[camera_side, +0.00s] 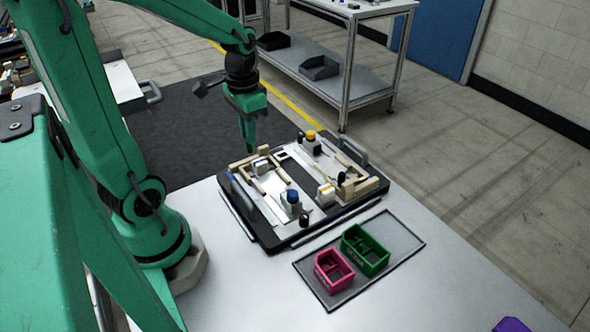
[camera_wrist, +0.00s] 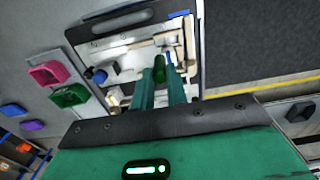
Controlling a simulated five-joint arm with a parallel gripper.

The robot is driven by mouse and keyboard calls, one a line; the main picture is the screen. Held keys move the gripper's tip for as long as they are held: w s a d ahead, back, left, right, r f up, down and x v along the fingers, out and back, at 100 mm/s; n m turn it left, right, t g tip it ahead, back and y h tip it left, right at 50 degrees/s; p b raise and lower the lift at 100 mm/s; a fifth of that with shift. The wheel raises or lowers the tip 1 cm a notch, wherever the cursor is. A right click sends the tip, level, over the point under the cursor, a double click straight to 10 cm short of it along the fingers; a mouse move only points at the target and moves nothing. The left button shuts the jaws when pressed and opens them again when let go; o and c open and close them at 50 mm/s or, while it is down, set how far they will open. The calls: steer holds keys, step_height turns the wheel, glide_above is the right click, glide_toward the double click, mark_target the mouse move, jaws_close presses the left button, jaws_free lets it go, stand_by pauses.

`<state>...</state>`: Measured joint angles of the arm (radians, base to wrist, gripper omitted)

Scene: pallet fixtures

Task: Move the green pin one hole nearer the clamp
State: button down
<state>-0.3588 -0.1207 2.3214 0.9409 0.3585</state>
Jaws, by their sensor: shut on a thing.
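My gripper (camera_side: 248,142) hangs above the far left edge of the black pallet (camera_side: 268,244), its fingers pointing down. In the wrist view its fingers (camera_wrist: 161,88) are closed on the green pin (camera_wrist: 160,66), which shows as a dark green rounded piece between the tips. The pin's lower end and any hole beneath it cannot be made out. The pallet also shows in the wrist view (camera_wrist: 88,32), with pale plates and wooden strips. I cannot tell for sure which fixture is the clamp.
A blue-topped block (camera_side: 292,197), a yellow-topped block (camera_side: 311,136) and other small fixtures stand on the pallet. A pink bin (camera_side: 333,270) and a green bin (camera_side: 365,250) sit on a grey mat (camera_side: 405,240) in front. The table's front is clear.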

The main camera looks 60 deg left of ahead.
mark_target(250, 152)
steer(key=shift+f, duration=3.4)
steer(key=shift+f, duration=1)
steer(key=c, duration=1.3)
jaws_free()
steer(key=shift+r, duration=0.15)
steer(key=shift+r, duration=3.8)
